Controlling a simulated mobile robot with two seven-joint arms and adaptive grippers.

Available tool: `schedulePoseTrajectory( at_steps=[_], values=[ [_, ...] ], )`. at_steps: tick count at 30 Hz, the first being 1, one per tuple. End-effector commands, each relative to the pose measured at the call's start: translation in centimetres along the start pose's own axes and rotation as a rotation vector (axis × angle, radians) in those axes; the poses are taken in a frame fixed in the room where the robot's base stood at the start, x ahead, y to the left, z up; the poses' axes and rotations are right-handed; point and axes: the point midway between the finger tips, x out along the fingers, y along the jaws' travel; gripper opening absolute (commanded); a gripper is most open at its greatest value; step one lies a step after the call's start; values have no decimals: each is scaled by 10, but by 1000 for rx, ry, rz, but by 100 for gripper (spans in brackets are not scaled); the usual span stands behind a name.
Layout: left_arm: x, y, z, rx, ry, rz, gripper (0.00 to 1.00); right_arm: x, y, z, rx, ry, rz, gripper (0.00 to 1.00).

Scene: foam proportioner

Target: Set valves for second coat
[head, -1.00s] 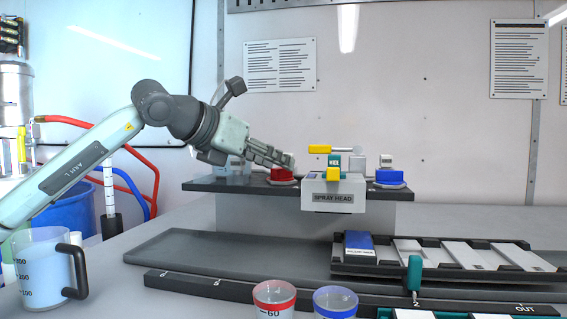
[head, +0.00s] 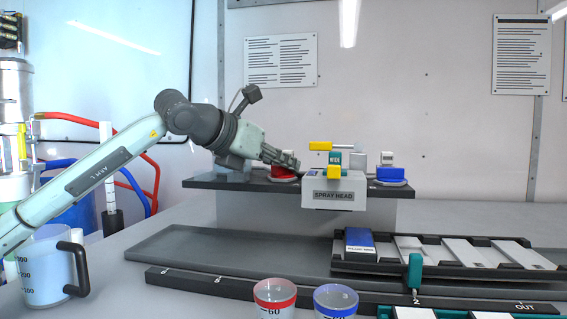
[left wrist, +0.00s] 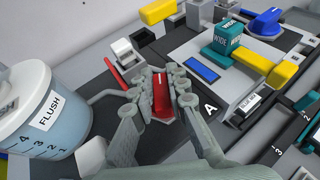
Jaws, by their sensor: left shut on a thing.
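A spray head (head: 334,194) stands on a dark shelf, with a yellow lever (head: 321,146) and a teal block marked WIDE (head: 335,160) on top. A red valve knob (head: 284,174) is at its left and a blue valve knob (head: 390,174) at its right. My left gripper (head: 290,162) is at the red knob. In the left wrist view its fingers (left wrist: 161,88) are shut on the red knob's upright grip (left wrist: 161,97), beside the letter A. The blue knob also shows in that view (left wrist: 263,20). My right gripper is not in view.
A jug (head: 45,275) stands at the front left. A FLUSH container (left wrist: 35,115) is close to my left gripper's left side. A black rack with a blue block (head: 360,240) lies at the right. Red-rimmed (head: 274,297) and blue-rimmed (head: 335,300) cups stand in front.

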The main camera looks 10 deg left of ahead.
Motion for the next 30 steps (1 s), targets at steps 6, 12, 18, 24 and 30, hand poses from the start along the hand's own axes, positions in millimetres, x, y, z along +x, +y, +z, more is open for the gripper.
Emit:
schedulePoseTrajectory(
  at_steps=[6, 12, 18, 24, 30],
  values=[
    [0, 1, 0, 29, 6, -79, 0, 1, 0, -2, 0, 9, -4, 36],
    [0, 0, 0, 52, 0, -124, 0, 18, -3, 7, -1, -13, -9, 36],
    [0, 0, 0, 52, -1, -122, 0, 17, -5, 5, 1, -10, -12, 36],
    [0, 0, 1, 52, -1, -122, 36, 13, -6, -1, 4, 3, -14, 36],
    [0, 0, 0, 52, -1, -122, 36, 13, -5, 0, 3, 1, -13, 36]
  ],
)
